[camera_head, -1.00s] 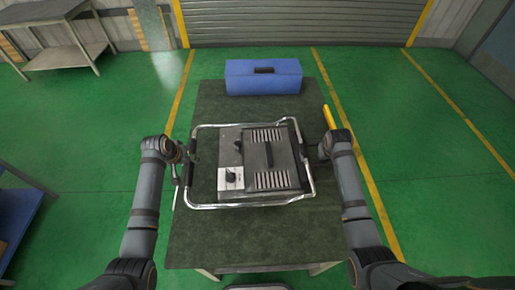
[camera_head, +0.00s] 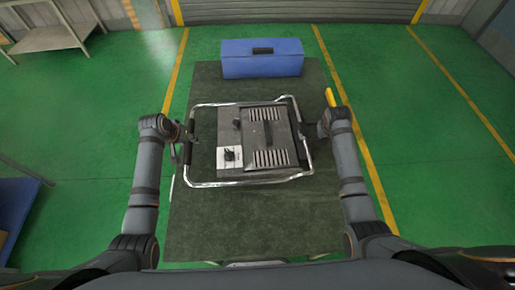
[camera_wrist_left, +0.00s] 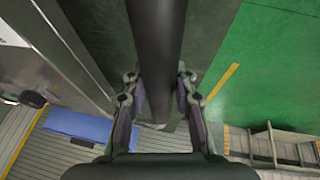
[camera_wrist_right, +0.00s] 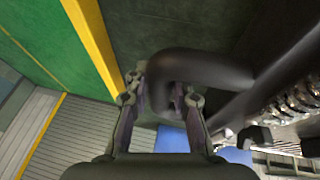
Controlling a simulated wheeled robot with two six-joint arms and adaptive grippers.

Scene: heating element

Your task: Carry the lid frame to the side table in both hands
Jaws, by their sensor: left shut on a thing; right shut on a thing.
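The lid frame (camera_head: 245,183) is a bright tubular frame with dark side grips around a grey unit (camera_head: 262,140) with slotted vents and a black knob. It is over the dark workbench (camera_head: 255,225); I cannot tell whether it touches the top. My left gripper (camera_head: 184,138) is shut on its left grip, a dark bar (camera_wrist_left: 157,45) between the fingers in the left wrist view. My right gripper (camera_head: 309,131) is shut on its right side, where a bent dark handle (camera_wrist_right: 205,66) passes between the fingers in the right wrist view.
A blue box (camera_head: 262,64) stands at the workbench's far end. A grey metal table (camera_head: 45,38) is at the top left. A blue piece of furniture (camera_head: 14,210) shows at the left edge. Green floor lies open on both sides.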

